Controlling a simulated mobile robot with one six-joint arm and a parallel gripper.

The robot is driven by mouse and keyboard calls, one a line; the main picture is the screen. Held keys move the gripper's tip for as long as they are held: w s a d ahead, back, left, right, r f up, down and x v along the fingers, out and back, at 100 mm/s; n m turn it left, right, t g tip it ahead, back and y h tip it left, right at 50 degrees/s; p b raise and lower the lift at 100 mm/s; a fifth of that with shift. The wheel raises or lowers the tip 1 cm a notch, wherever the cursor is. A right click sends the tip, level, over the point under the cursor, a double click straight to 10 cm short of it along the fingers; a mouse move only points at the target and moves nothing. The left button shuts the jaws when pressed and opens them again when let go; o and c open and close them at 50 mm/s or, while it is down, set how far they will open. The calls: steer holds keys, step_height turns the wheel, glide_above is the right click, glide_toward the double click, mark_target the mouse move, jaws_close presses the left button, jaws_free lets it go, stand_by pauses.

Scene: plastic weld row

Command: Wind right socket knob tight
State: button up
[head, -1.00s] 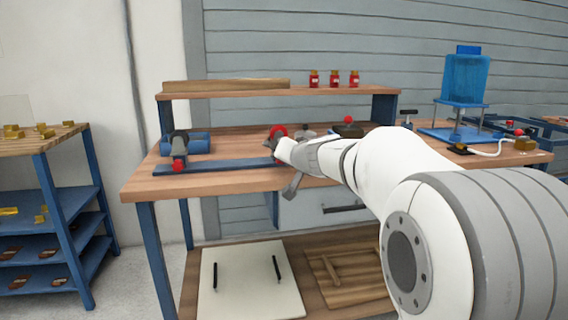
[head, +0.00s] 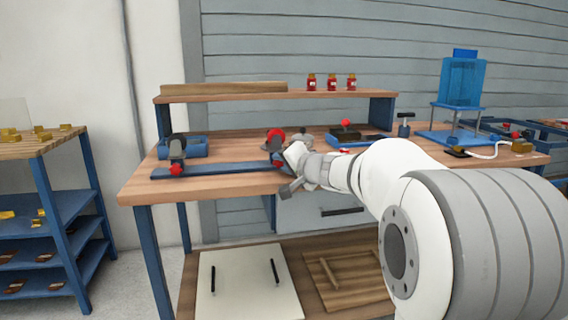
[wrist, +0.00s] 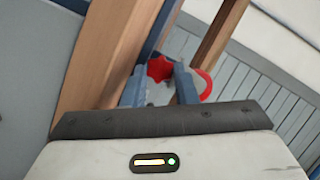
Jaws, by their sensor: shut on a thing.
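The right socket knob is a red lobed knob (wrist: 158,68) between my gripper's fingertips (wrist: 160,88) in the wrist view. My gripper is shut on it. In the head view, the blue rail (head: 222,169) lies along the bench's front edge, with a socket at each end. The right socket has a red ring (head: 275,134) on top, and this red part (wrist: 206,86) also shows beyond the right finger in the wrist view. My wrist hides most of the right knob in the head view. The left socket's red knob (head: 176,170) faces the front.
A blue cradle (head: 196,147) stands behind the rail. A raised shelf (head: 330,95) spans the back with red jars. A blue press (head: 463,85) stands right.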

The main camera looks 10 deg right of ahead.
steer(key=o, duration=0.7)
steer(key=shift+s+d, duration=0.1)
steer(key=p+v, duration=0.1)
steer(key=v, duration=0.6)
steer(key=shift+s, duration=0.25)
